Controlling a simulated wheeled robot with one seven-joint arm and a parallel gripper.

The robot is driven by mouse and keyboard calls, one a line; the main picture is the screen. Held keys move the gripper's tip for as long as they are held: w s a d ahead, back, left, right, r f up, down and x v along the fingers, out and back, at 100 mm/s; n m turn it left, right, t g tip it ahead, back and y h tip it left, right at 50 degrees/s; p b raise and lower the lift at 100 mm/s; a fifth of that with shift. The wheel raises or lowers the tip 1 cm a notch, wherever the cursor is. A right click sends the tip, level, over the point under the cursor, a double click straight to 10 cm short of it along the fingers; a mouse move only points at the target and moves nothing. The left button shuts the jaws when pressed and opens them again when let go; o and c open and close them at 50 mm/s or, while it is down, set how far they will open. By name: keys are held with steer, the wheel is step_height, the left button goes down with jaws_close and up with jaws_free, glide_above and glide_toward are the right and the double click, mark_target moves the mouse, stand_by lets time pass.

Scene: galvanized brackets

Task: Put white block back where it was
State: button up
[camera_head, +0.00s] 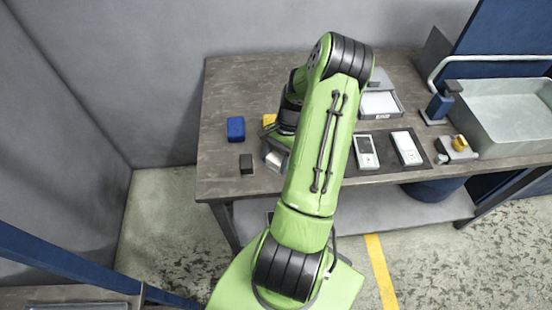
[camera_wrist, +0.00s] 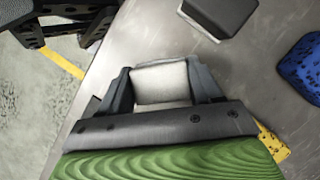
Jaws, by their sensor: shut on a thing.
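The white block (camera_wrist: 160,82) sits between the two dark fingers of my gripper (camera_wrist: 162,84) in the wrist view. My gripper is shut on it, with a finger against each side. Table surface shows beyond the block; whether the block touches it I cannot tell. In the head view a pale grey piece (camera_head: 275,159) shows beside my green arm, near the table's front edge. It seems to be the block, but my wrist partly hides that area.
A black block (camera_head: 246,164) lies just left of my gripper, also in the wrist view (camera_wrist: 219,12). A blue block (camera_head: 236,129) is behind it. A yellow item (camera_head: 269,119) is partly hidden by my arm. Meters (camera_head: 367,152), a tray (camera_head: 380,104) and a grey sink (camera_head: 502,112) are right.

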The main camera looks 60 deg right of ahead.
steer(key=o, duration=1)
steer(key=shift+f, duration=0.15)
steer(key=p+v, duration=0.2)
steer(key=v, duration=1)
steer(key=w+a+r+n+h, duration=0.3)
steer(key=w+a+r+n, duration=0.15)
steer(key=a+r, duration=0.3)
steer(key=a+r+n+h, duration=0.2)
steer(key=a+r+n, duration=0.4)
steer(key=a, duration=0.4)
steer(key=s+a+r+n+t, duration=0.1)
steer(key=s+a+n, duration=0.1)
steer(key=s+a, duration=0.1)
steer(key=s+a+r+n+t, duration=0.2)
steer(key=s+a+n, duration=0.1)
steer(key=a, duration=0.3)
steer(key=s+a+r+n+t, duration=0.1)
steer(key=s+a+n+t, duration=0.1)
steer(key=s+a+n, duration=0.1)
steer(key=shift+s+a+r, duration=0.1)
steer(key=shift+a+r, duration=0.1)
steer(key=shift+a, duration=0.25)
steer(key=shift+s+a+r, duration=0.15)
steer(key=shift+a+r, duration=0.05)
steer(key=shift+a, duration=0.25)
